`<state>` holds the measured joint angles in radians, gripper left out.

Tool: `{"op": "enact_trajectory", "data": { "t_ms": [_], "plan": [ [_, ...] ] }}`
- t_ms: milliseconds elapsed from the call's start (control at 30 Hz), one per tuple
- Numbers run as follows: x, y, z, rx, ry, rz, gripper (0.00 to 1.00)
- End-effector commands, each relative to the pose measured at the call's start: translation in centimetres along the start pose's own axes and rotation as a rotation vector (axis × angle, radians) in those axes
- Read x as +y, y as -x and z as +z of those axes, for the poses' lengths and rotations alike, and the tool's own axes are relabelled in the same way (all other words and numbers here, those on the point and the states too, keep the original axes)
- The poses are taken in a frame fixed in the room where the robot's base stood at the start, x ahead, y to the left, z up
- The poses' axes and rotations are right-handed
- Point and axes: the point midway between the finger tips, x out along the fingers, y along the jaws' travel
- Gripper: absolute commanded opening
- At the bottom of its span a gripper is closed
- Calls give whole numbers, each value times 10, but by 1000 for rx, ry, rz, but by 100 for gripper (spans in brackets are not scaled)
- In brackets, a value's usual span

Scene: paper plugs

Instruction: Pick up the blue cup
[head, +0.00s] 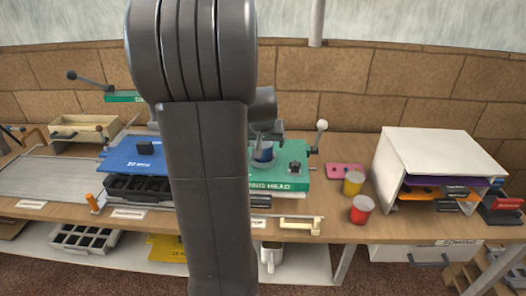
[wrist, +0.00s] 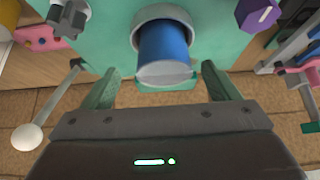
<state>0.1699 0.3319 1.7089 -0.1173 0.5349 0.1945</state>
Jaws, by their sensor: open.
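The blue cup (wrist: 163,42) sits in a round light ring on a green block (wrist: 112,30) in the wrist view. A grey rounded edge shows at its near end. In the head view a small part of the blue cup (head: 263,153) shows on the green block, labelled "...ING HEAD", just right of my arm. My gripper (wrist: 161,68) is open, with one green finger on each side of the cup's near end and a gap to both. Nothing is held. My arm hides part of the bench in the head view.
A ball-ended lever (head: 321,126) stands at the block's right. A yellow cup (head: 353,183) and a red cup (head: 361,209) stand farther right, beside a white shelf box (head: 432,143). A blue plate (head: 133,153) lies left of my arm.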

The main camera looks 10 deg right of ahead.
Motion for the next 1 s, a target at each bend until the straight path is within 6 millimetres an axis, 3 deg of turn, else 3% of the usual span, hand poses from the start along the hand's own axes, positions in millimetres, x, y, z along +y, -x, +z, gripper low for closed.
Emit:
{"op": "enact_trajectory", "data": {
  "t_ms": [300, 633, 667, 900, 1000],
  "plan": [
    [-4, -39, -1, -3, 0, 0, 82],
    [-4, -46, -1, 0, 1, 0, 82],
    [-4, -46, -1, 0, 1, 0, 80],
    [-4, -45, -1, -1, 1, 0, 34],
    [-4, -45, -1, -1, 1, 0, 34]
  ]
}}
